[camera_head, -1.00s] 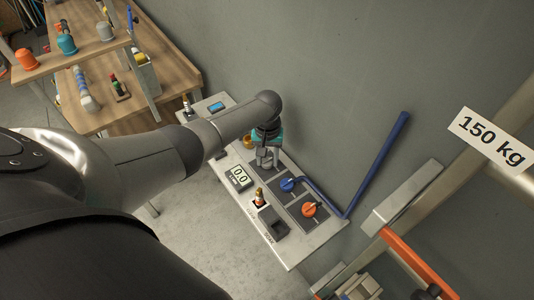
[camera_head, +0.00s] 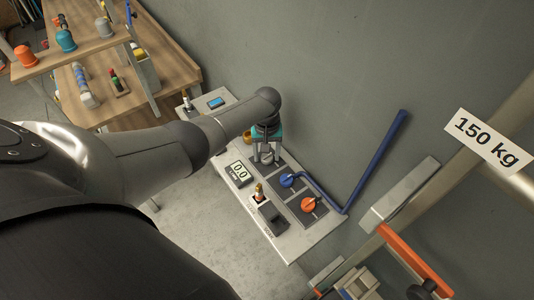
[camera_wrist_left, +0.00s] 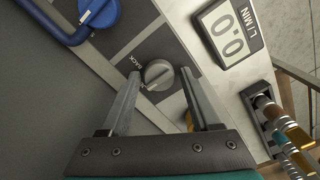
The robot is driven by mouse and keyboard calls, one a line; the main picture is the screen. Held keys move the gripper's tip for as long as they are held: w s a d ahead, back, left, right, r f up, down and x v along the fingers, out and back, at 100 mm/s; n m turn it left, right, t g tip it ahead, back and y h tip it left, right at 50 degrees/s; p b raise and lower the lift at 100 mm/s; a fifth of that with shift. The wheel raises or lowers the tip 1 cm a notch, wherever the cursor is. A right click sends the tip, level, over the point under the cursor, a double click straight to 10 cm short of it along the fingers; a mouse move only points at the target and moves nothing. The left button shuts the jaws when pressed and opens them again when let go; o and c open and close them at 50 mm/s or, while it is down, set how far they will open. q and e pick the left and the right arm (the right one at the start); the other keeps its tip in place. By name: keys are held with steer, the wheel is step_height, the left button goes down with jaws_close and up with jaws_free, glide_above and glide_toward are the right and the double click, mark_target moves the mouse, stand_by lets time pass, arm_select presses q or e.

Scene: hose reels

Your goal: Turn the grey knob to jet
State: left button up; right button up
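The grey knob (camera_wrist_left: 158,75) sits on a dark panel plate, with a light pointer mark and a short printed label beside it. In the wrist view it lies between the tips of my left gripper (camera_wrist_left: 160,73), whose two fingers stand apart with a gap on both sides. In the head view my left gripper (camera_head: 266,157) points down over the far end of the panel and partly covers the knob. I cannot tell how close the fingertips are to the plate. My right gripper is not in view.
A blue knob (camera_head: 286,180) with a blue pipe (camera_head: 375,163) and an orange knob (camera_head: 308,204) are on the same bench panel. A flow display (camera_head: 239,171) reads 0.0. A holder with a brass nozzle (camera_head: 259,193) stands nearby. The wall is close behind.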

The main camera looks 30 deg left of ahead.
mark_target(267, 156)
arm_select(q)
steer(key=shift+o, duration=0.7)
steer(key=shift+d, duration=0.1)
steer(key=shift+r+p, duration=0.3)
steer(key=shift+r, duration=0.25)
step_height(267, 156, up, 14)
steer(key=p, duration=0.2)
steer(key=shift+r+p, duration=0.15)
steer(key=shift+p, duration=0.2)
steer(key=shift+s, duration=0.1)
